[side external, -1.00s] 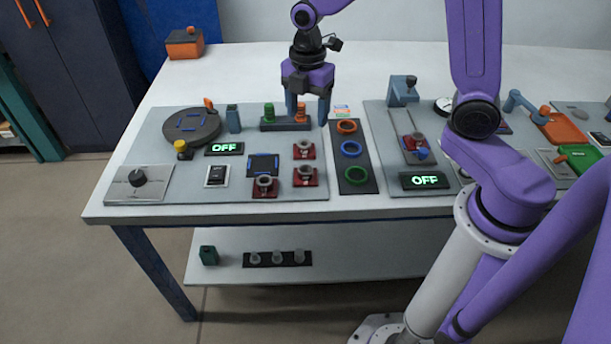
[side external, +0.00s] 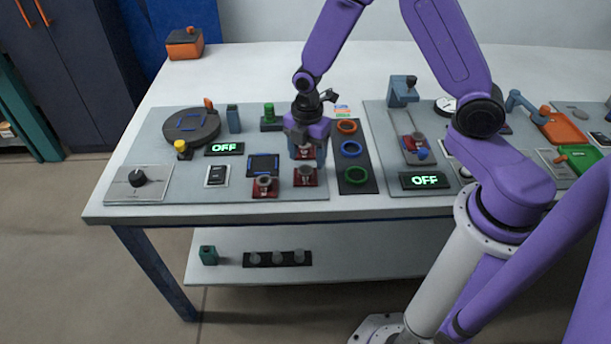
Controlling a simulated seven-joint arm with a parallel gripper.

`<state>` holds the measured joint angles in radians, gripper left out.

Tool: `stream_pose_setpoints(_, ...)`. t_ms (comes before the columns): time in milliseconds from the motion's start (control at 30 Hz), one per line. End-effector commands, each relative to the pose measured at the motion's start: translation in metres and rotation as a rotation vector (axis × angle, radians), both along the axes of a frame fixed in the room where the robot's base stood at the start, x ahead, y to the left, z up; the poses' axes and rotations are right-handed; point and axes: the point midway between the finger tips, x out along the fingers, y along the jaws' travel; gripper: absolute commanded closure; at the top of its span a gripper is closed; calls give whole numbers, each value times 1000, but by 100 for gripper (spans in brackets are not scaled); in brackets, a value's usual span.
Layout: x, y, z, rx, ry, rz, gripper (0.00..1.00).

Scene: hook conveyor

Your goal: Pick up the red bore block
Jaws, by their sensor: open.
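Three red blocks with grey round bores sit on the left grey panel. The front-left red bore block (side external: 265,187) and the front-right one (side external: 305,176) stand uncovered. The rear red bore block (side external: 303,154) is partly hidden by my gripper. My gripper (side external: 308,157) points down with its fingers open on either side of the rear block. I cannot tell whether the fingers touch it.
A dark strip with orange, blue and green rings (side external: 351,150) lies to the right. A green peg (side external: 269,113) stands behind. A round turntable (side external: 190,128) and a yellow-topped button (side external: 182,149) are further left.

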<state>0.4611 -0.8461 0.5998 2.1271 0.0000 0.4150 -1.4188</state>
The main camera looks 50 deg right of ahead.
Motion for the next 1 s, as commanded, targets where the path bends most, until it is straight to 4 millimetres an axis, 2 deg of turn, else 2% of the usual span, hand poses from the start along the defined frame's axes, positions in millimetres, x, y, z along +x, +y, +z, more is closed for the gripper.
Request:
stream_pose_setpoints(100,1,-1,-16,-2,3,-1,33)
stream_pose_setpoints(300,2,0,-36,-1,3,-1,33)
stream_pose_setpoints(633,2,0,-41,0,-1,0,33)
stream_pose_setpoints(667,2,0,-41,0,-1,0,40)
stream_pose_setpoints(833,2,0,-41,0,-1,0,95)
stream_pose_setpoints(867,2,0,-41,0,-1,0,100)
stream_pose_setpoints(1000,3,0,-40,0,-2,0,100)
